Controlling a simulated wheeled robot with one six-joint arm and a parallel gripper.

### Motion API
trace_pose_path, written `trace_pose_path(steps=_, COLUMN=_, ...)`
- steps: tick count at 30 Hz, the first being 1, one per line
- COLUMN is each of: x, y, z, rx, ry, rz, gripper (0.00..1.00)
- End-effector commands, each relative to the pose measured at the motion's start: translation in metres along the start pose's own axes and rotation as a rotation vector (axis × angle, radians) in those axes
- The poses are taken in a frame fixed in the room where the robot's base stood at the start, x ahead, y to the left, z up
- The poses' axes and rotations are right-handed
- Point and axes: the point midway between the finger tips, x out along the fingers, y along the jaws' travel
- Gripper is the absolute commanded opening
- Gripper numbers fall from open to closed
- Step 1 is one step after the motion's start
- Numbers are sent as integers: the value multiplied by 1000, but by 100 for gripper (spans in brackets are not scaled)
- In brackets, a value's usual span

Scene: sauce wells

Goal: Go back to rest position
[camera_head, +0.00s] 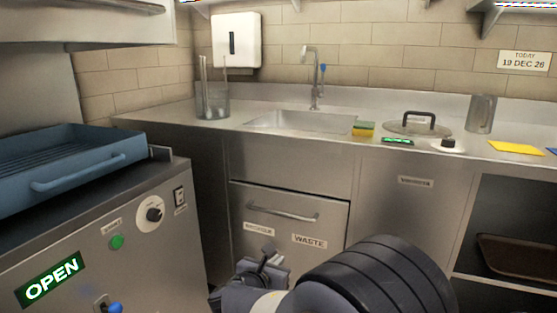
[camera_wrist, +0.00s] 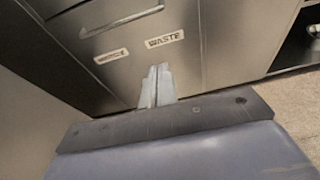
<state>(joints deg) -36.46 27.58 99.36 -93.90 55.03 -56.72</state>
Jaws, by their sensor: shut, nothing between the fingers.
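My gripper (camera_head: 264,258) is low in the head view, in front of the steel waste drawer (camera_head: 290,222). In the wrist view the two fingers of my gripper (camera_wrist: 157,72) are together with nothing between them. They point toward the lower part of the drawer front, under the WASTE label (camera_wrist: 164,40). I cannot tell how far the fingertips are from it. My dark ribbed arm fills the bottom middle of the head view.
A steel counter with a sink (camera_head: 300,121) runs along the back wall. On it stand a glass container (camera_head: 212,101), a sponge (camera_head: 363,128), a lid (camera_head: 417,127) and a metal cup (camera_head: 481,114). A blue tray (camera_head: 62,168) sits on the left unit. An open shelf holds a brown tray (camera_head: 517,256).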

Motion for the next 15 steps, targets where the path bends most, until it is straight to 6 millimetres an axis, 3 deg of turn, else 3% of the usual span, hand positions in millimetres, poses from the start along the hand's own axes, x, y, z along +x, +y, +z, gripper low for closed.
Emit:
trace_pose_path(steps=6, x=-42, y=1, z=-14, rx=0, ry=0, rz=6, gripper=0)
trace_pose_path(steps=15, x=-78, y=0, z=-25, rx=0, ry=0, rz=2, gripper=0)
